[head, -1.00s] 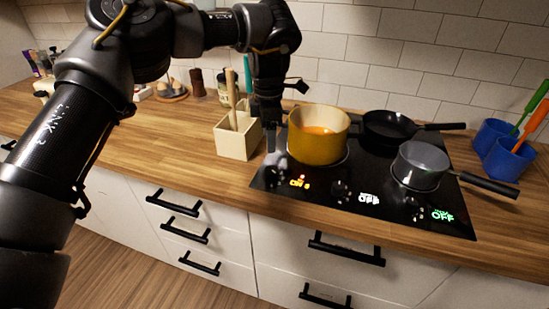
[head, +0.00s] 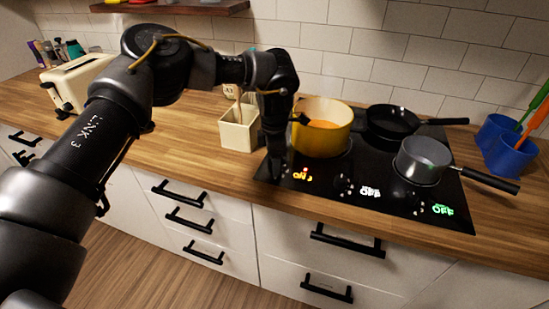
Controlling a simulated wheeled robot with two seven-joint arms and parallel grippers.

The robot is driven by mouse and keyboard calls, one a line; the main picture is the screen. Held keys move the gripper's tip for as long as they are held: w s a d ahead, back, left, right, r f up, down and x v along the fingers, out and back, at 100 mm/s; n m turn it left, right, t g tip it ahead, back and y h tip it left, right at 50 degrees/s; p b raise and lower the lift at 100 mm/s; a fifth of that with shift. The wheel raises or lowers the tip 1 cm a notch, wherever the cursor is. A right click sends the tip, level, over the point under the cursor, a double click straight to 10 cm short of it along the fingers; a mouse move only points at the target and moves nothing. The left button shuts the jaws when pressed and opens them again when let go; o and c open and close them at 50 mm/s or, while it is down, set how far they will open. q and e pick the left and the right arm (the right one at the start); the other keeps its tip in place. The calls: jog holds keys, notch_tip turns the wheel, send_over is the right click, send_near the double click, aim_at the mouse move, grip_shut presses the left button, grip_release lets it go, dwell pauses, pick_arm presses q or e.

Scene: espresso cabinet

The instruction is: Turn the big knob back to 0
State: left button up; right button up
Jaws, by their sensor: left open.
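The black cooktop (head: 322,192) has a row of knobs along its front edge. An orange display (head: 302,175) near the left end reads ON with a figure too small to read surely. My left gripper (head: 275,170) points down at the cooktop's front left corner, beside this display. It is open, and it hides the left knob there, so I cannot tell whether it touches it. The middle knob (head: 345,185) stands by a white OFF display (head: 370,191). The right knob (head: 418,206) stands by a green OFF display (head: 442,209). My right gripper is not in view.
A yellow pot (head: 328,139) with orange contents stands close behind my left gripper. A black pan (head: 391,122) and a grey saucepan (head: 423,160) stand to its right. A cream utensil box (head: 239,133) is on the left. A toaster (head: 78,79) and blue cups (head: 509,154) stand farther off.

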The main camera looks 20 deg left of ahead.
pick_arm(q)
jog(key=c, duration=1)
